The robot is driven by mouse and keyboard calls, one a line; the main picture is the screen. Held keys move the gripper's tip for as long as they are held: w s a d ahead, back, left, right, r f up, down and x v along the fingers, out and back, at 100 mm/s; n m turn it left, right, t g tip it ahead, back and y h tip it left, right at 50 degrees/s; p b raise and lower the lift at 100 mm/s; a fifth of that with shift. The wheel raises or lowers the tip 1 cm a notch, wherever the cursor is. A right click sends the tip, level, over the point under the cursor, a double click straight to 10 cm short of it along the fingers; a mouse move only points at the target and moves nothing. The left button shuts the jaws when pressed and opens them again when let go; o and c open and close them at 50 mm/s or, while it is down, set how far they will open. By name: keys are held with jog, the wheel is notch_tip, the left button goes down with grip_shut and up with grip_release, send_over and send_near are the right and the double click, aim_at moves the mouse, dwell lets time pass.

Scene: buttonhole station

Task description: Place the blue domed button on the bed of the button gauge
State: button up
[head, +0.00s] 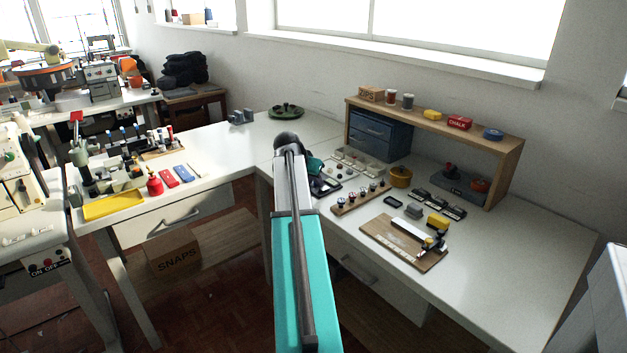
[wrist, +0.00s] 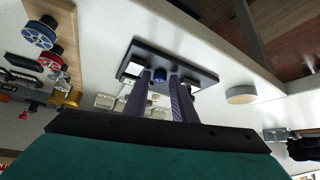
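In the wrist view the blue button (wrist: 159,74) sits on a dark flat tray (wrist: 194,66) with pale square patches. Its domed shape is too small to make out. My gripper (wrist: 162,78) points at the tray, its two dark fingers apart with the button showing in the gap. I cannot tell whether either finger touches it. In the head view my arm hides most of the gripper, and the dark tray (head: 322,188) shows only in part. A wooden board (head: 378,228) with a long white block and a brass-and-black fitting lies to the right; it may be the button gauge.
A wooden rack (head: 344,209) of round-headed pieces lies between the tray and the board. A pale-topped disc (wrist: 241,94) lies beside the tray. The right table front is clear.

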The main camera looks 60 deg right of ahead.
jog(key=shift+r, duration=0.15)
jog(key=shift+a+r, duration=0.1)
jog(key=shift+r, duration=0.05)
jog(key=v, duration=1.1)
jog(key=shift+a+r, duration=0.2)
jog(key=shift+a, duration=0.05)
jog(key=shift+f, duration=0.1)
dwell(0.5)
